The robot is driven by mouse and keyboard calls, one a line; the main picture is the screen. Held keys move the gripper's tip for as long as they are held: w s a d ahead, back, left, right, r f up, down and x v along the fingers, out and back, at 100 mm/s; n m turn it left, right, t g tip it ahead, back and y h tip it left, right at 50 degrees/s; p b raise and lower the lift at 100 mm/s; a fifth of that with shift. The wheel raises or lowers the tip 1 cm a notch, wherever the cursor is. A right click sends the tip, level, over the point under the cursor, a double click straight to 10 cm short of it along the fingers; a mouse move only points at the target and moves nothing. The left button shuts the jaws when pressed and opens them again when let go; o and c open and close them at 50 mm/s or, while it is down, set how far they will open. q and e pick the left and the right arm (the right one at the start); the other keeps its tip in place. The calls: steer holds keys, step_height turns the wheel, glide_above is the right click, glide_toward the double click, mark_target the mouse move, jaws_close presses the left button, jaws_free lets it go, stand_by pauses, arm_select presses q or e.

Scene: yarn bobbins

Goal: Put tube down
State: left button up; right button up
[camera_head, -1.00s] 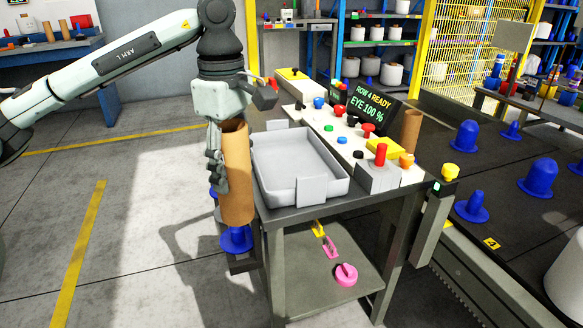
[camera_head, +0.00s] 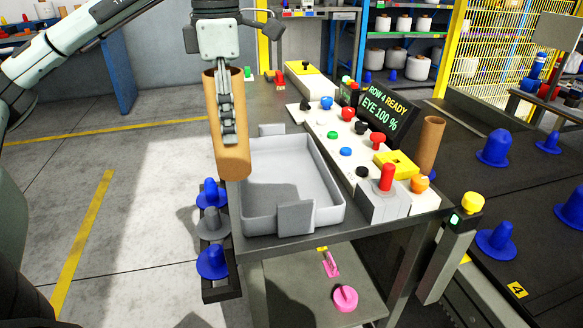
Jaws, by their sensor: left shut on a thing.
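A brown cardboard tube (camera_head: 234,157) stands nearly upright in my left gripper (camera_head: 229,135), which is shut on it. The tube is at the left edge of the cart, beside the grey tray (camera_head: 333,185). Its lower end is above the blue and grey pegs (camera_head: 212,220) on a dark rack at the cart's left side, and it overlaps the tray's left rim in the picture. I cannot tell whether it touches the cart. My right gripper is not in view.
The tray looks empty. Blue pegs (camera_head: 496,148) stand on the dark surface at right.

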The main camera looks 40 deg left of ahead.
arm_select(q)
steer(key=w+d+f, duration=0.5)
steer(key=w+f, duration=0.3)
steer(key=f, duration=0.2)
steer(key=shift+d+f, duration=0.15)
steer(key=shift+d, duration=0.2)
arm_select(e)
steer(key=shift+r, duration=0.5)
arm_select(q)
steer(key=shift+w+f, duration=0.1)
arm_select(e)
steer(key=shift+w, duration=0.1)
arm_select(q)
steer(key=shift+f, duration=0.1)
steer(key=o, duration=1.1)
steer(key=shift+o, duration=0.2)
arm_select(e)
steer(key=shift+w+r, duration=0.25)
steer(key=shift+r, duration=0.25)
arm_select(q)
steer(key=shift+r, duration=0.2)
